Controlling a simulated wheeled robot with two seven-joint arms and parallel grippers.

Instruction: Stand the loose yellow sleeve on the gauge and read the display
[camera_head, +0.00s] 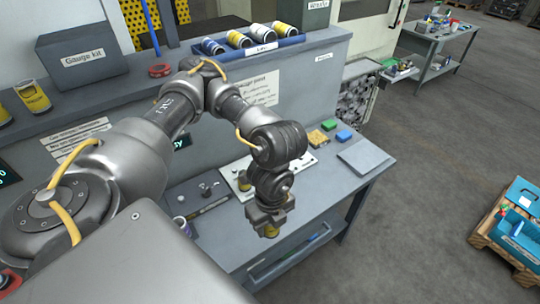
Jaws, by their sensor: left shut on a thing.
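My left arm reaches over the bench, and its gripper (269,222) points down, shut on a yellow sleeve (271,231). Only the lower part of the sleeve shows below the fingers, held over the front part of the bench. Behind the gripper, a pale plate (229,171) lies on the bench, with a small yellow piece (245,184) on it; my arm hides part of it, and I cannot tell whether this is the gauge. A dark display (182,142) with green letters is mostly hidden behind my arm. My right gripper is not in view.
A blue tray (252,50) of several sleeves sits on the upper shelf, near a grey Gauge kit box (82,65). Yellow, green and blue blocks and a grey flat plate (363,155) lie at the bench's right. A cart (440,45) and pallet crate (515,235) stand farther right.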

